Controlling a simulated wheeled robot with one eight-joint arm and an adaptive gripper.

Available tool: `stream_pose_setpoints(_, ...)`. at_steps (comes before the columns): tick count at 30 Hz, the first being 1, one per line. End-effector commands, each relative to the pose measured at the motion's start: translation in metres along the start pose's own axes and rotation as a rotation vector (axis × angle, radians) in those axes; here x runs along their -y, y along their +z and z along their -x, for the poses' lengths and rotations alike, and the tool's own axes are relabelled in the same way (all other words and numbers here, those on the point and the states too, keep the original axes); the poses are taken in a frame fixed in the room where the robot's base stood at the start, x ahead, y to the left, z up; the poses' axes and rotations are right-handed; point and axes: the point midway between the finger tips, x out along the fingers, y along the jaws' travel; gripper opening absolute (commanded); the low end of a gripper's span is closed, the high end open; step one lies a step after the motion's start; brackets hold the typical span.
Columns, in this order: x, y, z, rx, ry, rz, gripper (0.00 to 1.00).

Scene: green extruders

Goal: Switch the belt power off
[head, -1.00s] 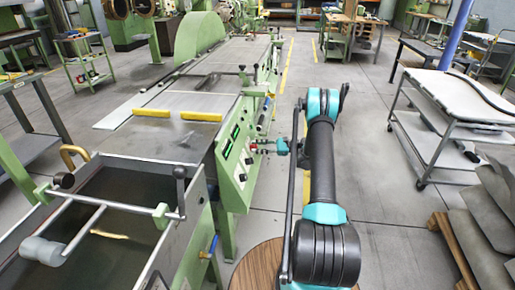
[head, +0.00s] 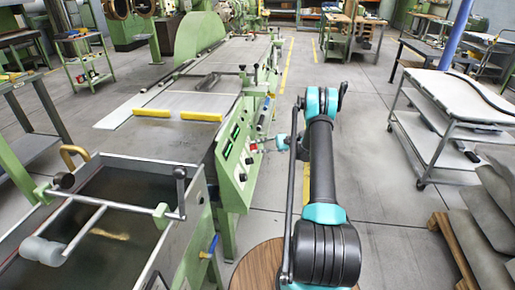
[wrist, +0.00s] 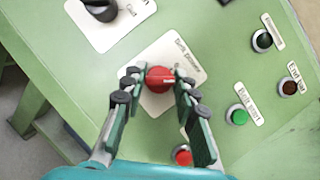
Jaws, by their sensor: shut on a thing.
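A round red knob (wrist: 160,79) with a small pale mark sits on a white label plate (wrist: 188,64) in the wrist view. The plate's lettering is too blurred to read surely. My gripper (wrist: 158,77) has one finger on each side of the knob and is shut on it. The knob is on a green control panel (head: 238,172) on the machine's side. In the head view my gripper (head: 265,146) reaches this panel from the right, and its fingertips are too small to make out there.
Near the knob are a black knob (wrist: 101,8), a green button (wrist: 238,117), a red button (wrist: 183,156) and two dark buttons to the right. A white-topped cart (head: 450,95) stands to the right. Floor (head: 385,200) is clear between the arm and the cart.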

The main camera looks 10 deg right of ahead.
Motion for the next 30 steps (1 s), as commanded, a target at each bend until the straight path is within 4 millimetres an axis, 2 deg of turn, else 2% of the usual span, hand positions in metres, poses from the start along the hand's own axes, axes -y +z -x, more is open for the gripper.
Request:
stream_pose_setpoints(15,0.0033,0.0015,0.0000,-0.024,0.180,0.417,0.00)
stream_pose_setpoints(30,0.0036,0.0019,0.0003,-0.035,0.261,0.606,0.00)
